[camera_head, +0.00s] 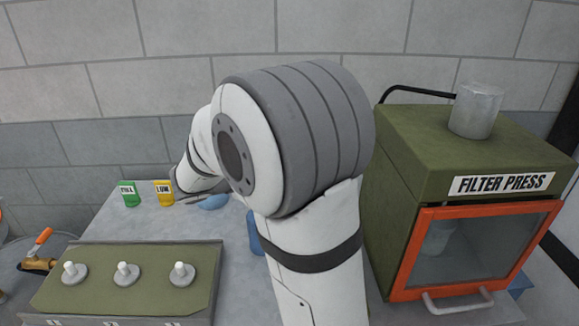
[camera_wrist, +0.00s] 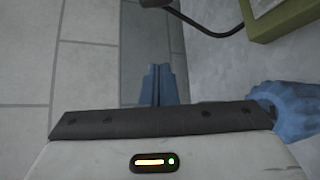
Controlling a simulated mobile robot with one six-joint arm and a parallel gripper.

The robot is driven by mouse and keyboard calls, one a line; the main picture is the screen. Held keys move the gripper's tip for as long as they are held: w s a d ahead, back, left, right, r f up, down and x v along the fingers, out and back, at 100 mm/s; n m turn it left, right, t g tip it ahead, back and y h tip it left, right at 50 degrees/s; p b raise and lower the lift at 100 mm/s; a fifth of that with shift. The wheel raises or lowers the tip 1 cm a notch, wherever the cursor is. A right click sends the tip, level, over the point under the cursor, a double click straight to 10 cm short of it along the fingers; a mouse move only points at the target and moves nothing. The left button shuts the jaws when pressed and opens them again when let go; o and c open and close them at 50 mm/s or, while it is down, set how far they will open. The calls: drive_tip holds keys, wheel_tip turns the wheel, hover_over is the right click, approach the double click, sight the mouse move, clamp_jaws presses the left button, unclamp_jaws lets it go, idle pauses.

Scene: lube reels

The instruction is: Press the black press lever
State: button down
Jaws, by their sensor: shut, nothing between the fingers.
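The black press lever (camera_head: 415,90) is a bent black bar at the upper back left of the olive filter press (camera_head: 470,150) in the head view. My gripper (camera_wrist: 158,68) shows in the wrist view with its blue fingers together and nothing between them. In the head view my arm covers the middle, and the gripper's fingertips cannot be made out clearly. My forearm reaches left and away, apart from the lever. A thin black curved bar (camera_wrist: 188,22) with a dark end shows at the top of the wrist view; I cannot tell whether it is the lever.
The press has an orange-framed glass door (camera_head: 480,245) and a metal cylinder (camera_head: 476,110) on top. An olive panel with several knobs (camera_head: 110,285) stands at left. Green (camera_head: 130,193) and yellow (camera_head: 164,193) packs stand behind it. A crumpled blue thing (camera_wrist: 285,108) lies right of my fingers.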

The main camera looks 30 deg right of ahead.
drive_tip(key=s+d+f+p, duration=0.1)
drive_tip(key=d+p, duration=0.2)
drive_tip(key=d, duration=0.7)
drive_tip(key=shift+s+d+f, duration=0.15)
drive_tip(key=shift+d+f, duration=0.05)
drive_tip(key=shift+f, duration=0.1)
drive_tip(key=shift+f+b, duration=0.1)
drive_tip(key=shift+b, duration=0.25)
drive_tip(key=shift+s+a+r+h+b, duration=0.25)
drive_tip(key=shift+s+b, duration=0.2)
drive_tip(key=shift+b, duration=0.65)
